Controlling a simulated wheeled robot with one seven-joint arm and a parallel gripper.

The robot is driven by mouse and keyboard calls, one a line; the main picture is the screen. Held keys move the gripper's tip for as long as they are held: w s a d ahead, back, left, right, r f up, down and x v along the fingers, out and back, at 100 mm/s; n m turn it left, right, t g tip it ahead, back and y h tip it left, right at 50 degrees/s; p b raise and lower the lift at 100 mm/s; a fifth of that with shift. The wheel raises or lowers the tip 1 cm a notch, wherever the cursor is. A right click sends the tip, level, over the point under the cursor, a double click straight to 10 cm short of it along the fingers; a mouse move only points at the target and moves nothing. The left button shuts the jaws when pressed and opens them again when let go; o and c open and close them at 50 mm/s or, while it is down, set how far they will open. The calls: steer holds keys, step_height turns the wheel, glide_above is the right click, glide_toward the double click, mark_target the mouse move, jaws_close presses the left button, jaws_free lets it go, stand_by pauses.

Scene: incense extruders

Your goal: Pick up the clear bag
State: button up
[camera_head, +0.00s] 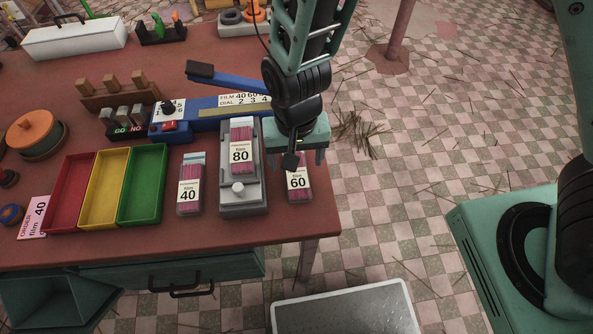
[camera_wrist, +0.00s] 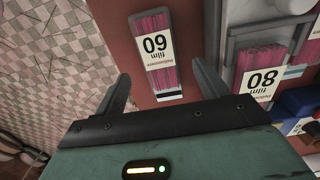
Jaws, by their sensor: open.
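Three clear bags of pink sticks with white labels are in view. The "film 60" bag (camera_head: 299,192) lies on the red-brown table near its right edge. The "film 80" bag (camera_head: 241,147) rests on a grey device, and the "film 40" bag (camera_head: 190,190) lies left of that. My gripper (camera_head: 298,160) is open above the far end of the 60 bag and partly hides it. In the wrist view, my gripper's open fingers (camera_wrist: 163,84) point toward the 60 bag (camera_wrist: 155,55), which lies between and beyond them. The 80 bag (camera_wrist: 262,73) is to the right. Nothing is held.
Red (camera_head: 68,205), yellow (camera_head: 104,188) and green (camera_head: 143,185) trays stand left of the bags. The grey device (camera_head: 238,200) stands close beside the 60 bag. A blue sealer (camera_head: 205,118) is behind. The table's right edge is near, with tiled floor beyond.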

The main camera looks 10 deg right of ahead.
steer(key=shift+f, duration=2)
steer(key=c, duration=1.1)
